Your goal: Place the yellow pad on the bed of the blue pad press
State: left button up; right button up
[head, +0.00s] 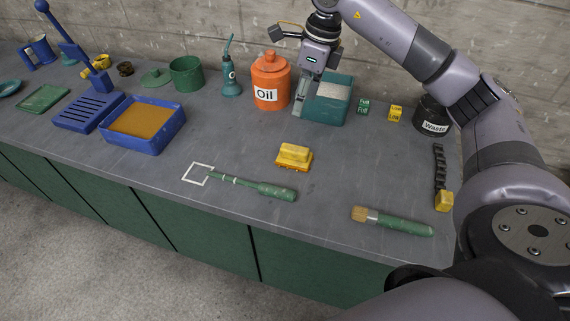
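A yellow pad-like block (294,153) sits on an orange-yellow base in the middle of the bench; I cannot tell whether the two are one piece. The blue pad press (88,112) stands at the left, with a slatted bed and a raised lever arm. Its bed looks bare. My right gripper (306,98) points down at the left side of a teal box, beside the orange oil jar and well behind the yellow block. Its fingertips are partly unclear, so its opening cannot be judged. My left gripper is not in view.
A blue tray (149,126) of brown-orange material adjoins the press. The orange oil jar (271,82), teal box (325,101) and black waste pot (431,116) line the back. A green-handled tool (262,189) and brush (398,224) lie near the front edge.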

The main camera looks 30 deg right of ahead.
jog(key=d+f+h, duration=0.1)
jog(key=p, duration=0.2)
send_near(295, 148)
jog(key=f, duration=0.3)
jog(key=f+p, duration=0.1)
jog(key=f, duration=0.1)
jog(key=shift+w+d, duration=0.3)
jog(key=shift+w, duration=0.1)
jog(key=shift+a+f, duration=0.1)
jog(key=shift+f, duration=0.3)
jog(key=f+p, duration=0.1)
jog(key=f, duration=0.1)
jog(key=a+f+p, duration=0.1)
jog(key=f, duration=0.1)
jog(key=shift+w+a+f, duration=0.1)
jog(key=shift+w+f, duration=0.05)
jog(key=shift+w, duration=0.05)
jog(key=shift+f, duration=0.25)
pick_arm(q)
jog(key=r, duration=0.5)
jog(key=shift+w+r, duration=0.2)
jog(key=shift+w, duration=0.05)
pick_arm(e)
jog(key=shift+c, duration=0.4)
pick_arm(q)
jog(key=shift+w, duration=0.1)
pick_arm(e)
grip_shut()
